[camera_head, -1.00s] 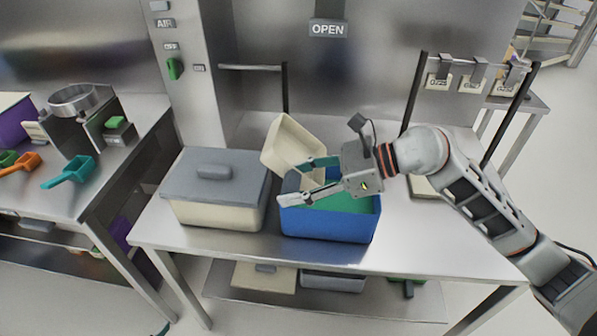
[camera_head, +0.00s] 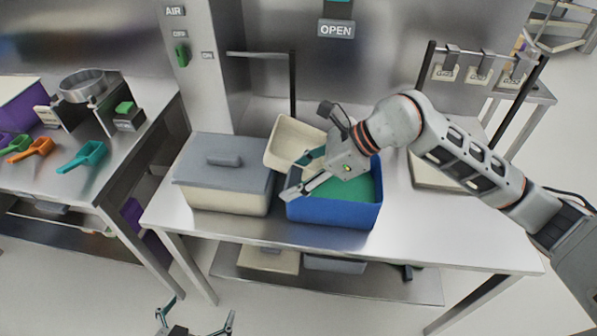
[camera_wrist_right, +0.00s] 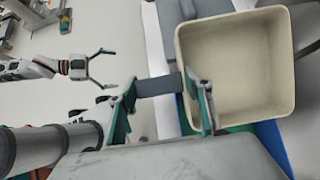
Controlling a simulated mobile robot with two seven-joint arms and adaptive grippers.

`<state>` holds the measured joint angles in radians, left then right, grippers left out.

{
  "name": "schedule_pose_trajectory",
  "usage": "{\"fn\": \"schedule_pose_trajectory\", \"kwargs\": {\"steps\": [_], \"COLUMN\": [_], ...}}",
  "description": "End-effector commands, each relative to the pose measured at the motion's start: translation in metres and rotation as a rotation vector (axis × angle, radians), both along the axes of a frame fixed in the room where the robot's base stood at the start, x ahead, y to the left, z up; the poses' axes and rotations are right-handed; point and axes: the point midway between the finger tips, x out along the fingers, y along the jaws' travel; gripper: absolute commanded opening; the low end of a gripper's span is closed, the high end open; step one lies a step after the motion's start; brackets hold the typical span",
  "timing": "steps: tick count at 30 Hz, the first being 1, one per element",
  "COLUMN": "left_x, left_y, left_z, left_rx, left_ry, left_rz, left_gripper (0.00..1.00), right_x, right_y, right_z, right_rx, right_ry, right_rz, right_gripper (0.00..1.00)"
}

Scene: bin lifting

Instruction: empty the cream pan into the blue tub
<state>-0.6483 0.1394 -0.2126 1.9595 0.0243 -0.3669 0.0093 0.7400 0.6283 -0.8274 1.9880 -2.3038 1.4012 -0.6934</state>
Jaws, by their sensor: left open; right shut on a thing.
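The cream pan (camera_head: 288,140) is tilted above the back left of the blue tub (camera_head: 328,212). Its inside looks bare in the right wrist view (camera_wrist_right: 238,65). My right gripper (camera_head: 302,175) is shut on the pan's grey handle, which shows between the fingers in the right wrist view (camera_wrist_right: 158,86). Green material (camera_head: 355,190) lies in the tub; the arm hides part of it. My left gripper (camera_head: 197,318) is open and empty, low at the bottom edge of the head view, away from the table. It also shows in the right wrist view (camera_wrist_right: 103,68).
A lidded cream bin (camera_head: 228,197) with a grey lid stands just left of the tub. A side bench at the left holds scoops (camera_head: 85,156) and a ring stand (camera_head: 84,87). The table (camera_head: 440,225) is clear at its front right.

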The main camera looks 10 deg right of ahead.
Motion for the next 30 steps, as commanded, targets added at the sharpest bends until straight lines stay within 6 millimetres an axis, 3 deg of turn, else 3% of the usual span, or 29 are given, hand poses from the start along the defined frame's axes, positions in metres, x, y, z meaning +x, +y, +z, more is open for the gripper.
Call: {"fn": "schedule_pose_trajectory", "kwargs": {"steps": [14,30], "left_x": [0.001,0.001], "left_y": [0.000,0.000], "left_z": [0.000,0.001], "left_rx": [0.000,0.000], "left_ry": [-0.001,-0.004], "left_rz": [-0.001,0.000], "left_gripper": [1.00,1.00], "right_x": [0.001,0.002], "right_y": [0.002,0.004], "right_z": [-0.002,-0.024], "right_rx": [-0.061,-0.381], "right_ry": [0.015,0.108], "right_rz": [-0.001,-0.002], "right_gripper": [0.28,0.28]}}
